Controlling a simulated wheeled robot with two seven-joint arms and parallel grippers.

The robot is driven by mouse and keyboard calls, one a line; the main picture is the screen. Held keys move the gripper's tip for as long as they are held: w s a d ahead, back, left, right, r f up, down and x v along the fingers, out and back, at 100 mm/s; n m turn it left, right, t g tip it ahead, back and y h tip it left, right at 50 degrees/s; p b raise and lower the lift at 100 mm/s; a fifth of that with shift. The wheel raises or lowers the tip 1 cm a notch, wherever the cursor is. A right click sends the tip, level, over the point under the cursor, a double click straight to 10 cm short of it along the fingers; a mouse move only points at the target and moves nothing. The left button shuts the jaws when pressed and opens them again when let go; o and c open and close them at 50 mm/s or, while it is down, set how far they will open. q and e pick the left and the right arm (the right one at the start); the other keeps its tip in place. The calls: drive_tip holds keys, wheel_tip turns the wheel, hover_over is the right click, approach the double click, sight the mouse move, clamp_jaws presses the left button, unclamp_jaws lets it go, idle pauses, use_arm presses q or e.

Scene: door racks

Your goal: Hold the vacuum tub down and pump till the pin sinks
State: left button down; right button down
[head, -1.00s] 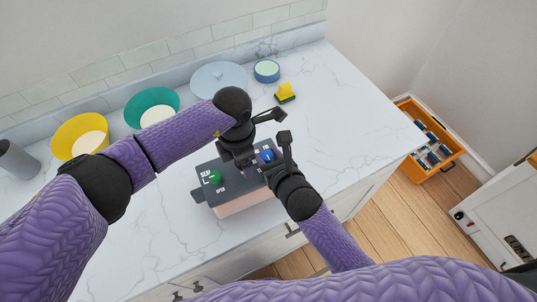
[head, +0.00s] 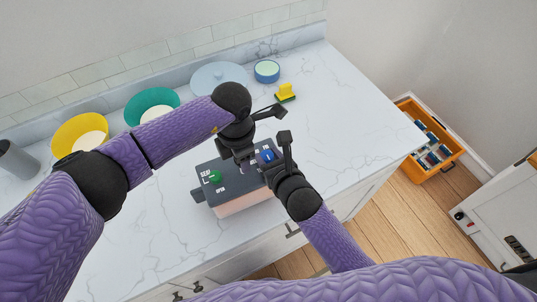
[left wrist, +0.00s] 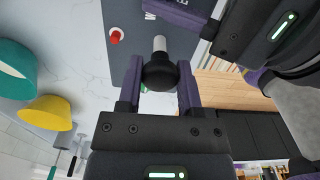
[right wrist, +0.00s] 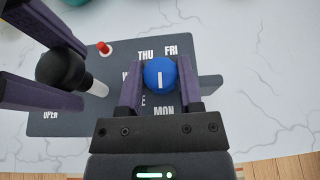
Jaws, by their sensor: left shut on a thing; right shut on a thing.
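The vacuum tub (head: 240,204) has a pale body under a dark grey lid (head: 225,186) and sits near the counter's front edge. My left gripper (left wrist: 160,78) is shut on the black ball pump knob (left wrist: 160,73). A length of white pump stem (right wrist: 97,87) shows between knob and lid. The red pin (right wrist: 104,47) stands up from the lid in its white ring; it also shows in the left wrist view (left wrist: 116,36). My right gripper (right wrist: 160,84) is shut on the blue day dial (right wrist: 160,75), above the lid. A green knob (head: 215,176) is at the lid's left end.
A yellow bowl (head: 76,127), a teal bowl (head: 151,98), a light blue lid (head: 218,74) and a round tin (head: 267,70) line the back. A yellow sponge (head: 286,91) lies ahead. The counter is clear to the right. An orange drawer (head: 437,172) stands open near the floor.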

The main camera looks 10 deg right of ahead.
use_arm(q)
drive_tip(key=shift+r, duration=0.45)
drive_tip(key=shift+f, duration=1.7)
drive_tip(key=shift+r, duration=1.75)
drive_tip(key=shift+d+f, duration=0.1)
drive_tip(key=shift+f, duration=1.7)
drive_tip(key=shift+r, duration=1.85)
drive_tip(key=shift+f, duration=1.8)
drive_tip(key=shift+d+r, duration=0.1)
drive_tip(key=shift+r, duration=1.7)
drive_tip(key=shift+f, duration=1.65)
drive_tip(key=shift+c, duration=0.8)
unclamp_jaws()
drive_tip(key=shift+f, duration=0.2)
drive_tip(key=shift+r, duration=3.55)
